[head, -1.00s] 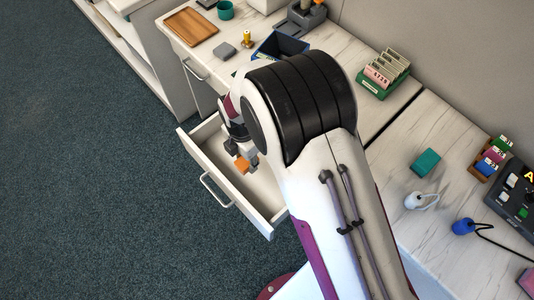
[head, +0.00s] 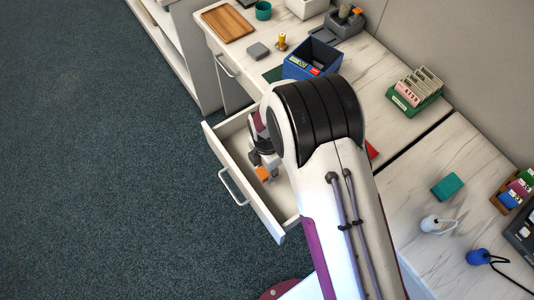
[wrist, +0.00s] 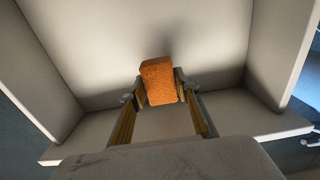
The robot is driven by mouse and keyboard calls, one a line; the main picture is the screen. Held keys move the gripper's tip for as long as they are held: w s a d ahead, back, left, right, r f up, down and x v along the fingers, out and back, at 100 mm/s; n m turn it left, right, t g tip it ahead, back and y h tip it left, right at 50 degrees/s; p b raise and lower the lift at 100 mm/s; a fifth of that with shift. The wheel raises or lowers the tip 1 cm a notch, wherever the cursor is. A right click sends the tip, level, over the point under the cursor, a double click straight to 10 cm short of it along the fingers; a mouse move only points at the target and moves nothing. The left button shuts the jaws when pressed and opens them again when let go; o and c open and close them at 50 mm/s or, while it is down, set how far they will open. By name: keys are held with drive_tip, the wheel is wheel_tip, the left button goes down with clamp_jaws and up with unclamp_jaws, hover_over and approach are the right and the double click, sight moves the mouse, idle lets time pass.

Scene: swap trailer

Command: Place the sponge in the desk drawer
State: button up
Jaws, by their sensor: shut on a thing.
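An orange sponge (wrist: 160,82) is held between the two fingertips of my gripper (wrist: 160,88) in the wrist view. In the head view the sponge (head: 263,173) is a small orange patch below my gripper (head: 264,164). The desk drawer (head: 240,172) is pulled open, with white walls and a bare pale floor (wrist: 95,50). My gripper is shut on the sponge, inside or just over the drawer opening. Whether the sponge touches the drawer floor is unclear; a shadow lies near it. My arm hides the drawer's right part.
The drawer's walls and front with its handle (head: 233,187) stand close around my gripper. On the desk above are a blue bin (head: 311,60), a wooden tray (head: 228,24), a grey block (head: 258,50) and a green card rack (head: 414,95). A teal block (head: 447,186) lies at right.

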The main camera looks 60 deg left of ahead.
sight(267, 175)
drive_tip(key=shift+f, duration=1.9)
drive_tip(key=shift+f, duration=0.15)
drive_tip(key=o, duration=1)
drive_tip(key=shift+r, duration=6.15)
drive_tip(key=shift+r, duration=0.1)
